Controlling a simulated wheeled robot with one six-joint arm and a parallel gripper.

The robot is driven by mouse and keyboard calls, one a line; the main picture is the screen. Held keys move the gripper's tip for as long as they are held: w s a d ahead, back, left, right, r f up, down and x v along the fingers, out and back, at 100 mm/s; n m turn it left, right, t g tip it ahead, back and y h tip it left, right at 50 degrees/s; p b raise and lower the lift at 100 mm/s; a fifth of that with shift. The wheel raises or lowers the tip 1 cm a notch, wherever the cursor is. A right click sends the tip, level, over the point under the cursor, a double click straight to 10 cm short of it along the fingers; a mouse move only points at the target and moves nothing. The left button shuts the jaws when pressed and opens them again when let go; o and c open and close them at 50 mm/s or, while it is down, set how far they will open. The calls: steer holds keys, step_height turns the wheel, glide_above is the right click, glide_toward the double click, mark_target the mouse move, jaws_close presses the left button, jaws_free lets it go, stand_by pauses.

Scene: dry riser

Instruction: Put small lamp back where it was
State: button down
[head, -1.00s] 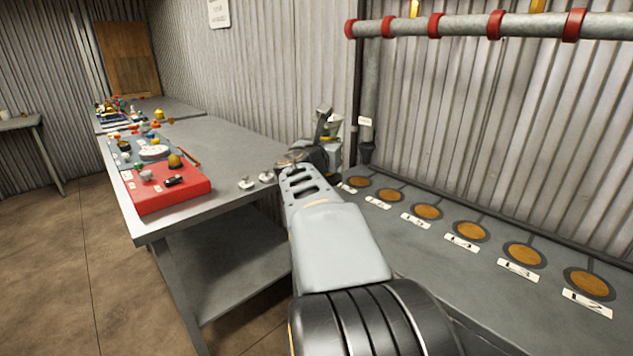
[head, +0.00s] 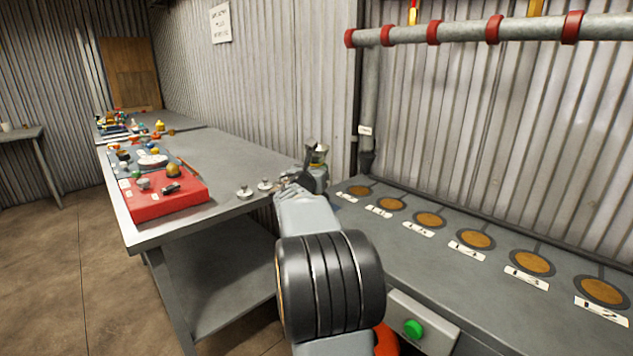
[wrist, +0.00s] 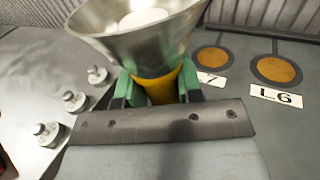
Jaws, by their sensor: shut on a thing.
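The small lamp (wrist: 140,40) has a flared metal shade with a white bulb inside and a yellow body. My gripper (wrist: 158,92) is shut on the yellow body, with green fingers on both sides of it. In the head view my gripper (head: 312,172) is at the right end of the left bench, near the vertical pipe, and the arm hides much of it. In the wrist view the lamp is above the grey surface, left of the orange discs; the lamp's lower end is hidden.
Labelled orange discs (head: 430,219) line the right bench (head: 420,265). A red board with small items (head: 165,200) lies on the left bench (head: 235,155). Small metal knobs (wrist: 75,100) stand near my gripper. A horizontal pipe (head: 465,32) runs above the right bench.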

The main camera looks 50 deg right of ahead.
steer(key=shift+f+b, duration=0.3)
steer(key=shift+f, duration=0.9)
steer(key=shift+f, duration=0.15)
steer(key=c, duration=0.8)
jaws_free()
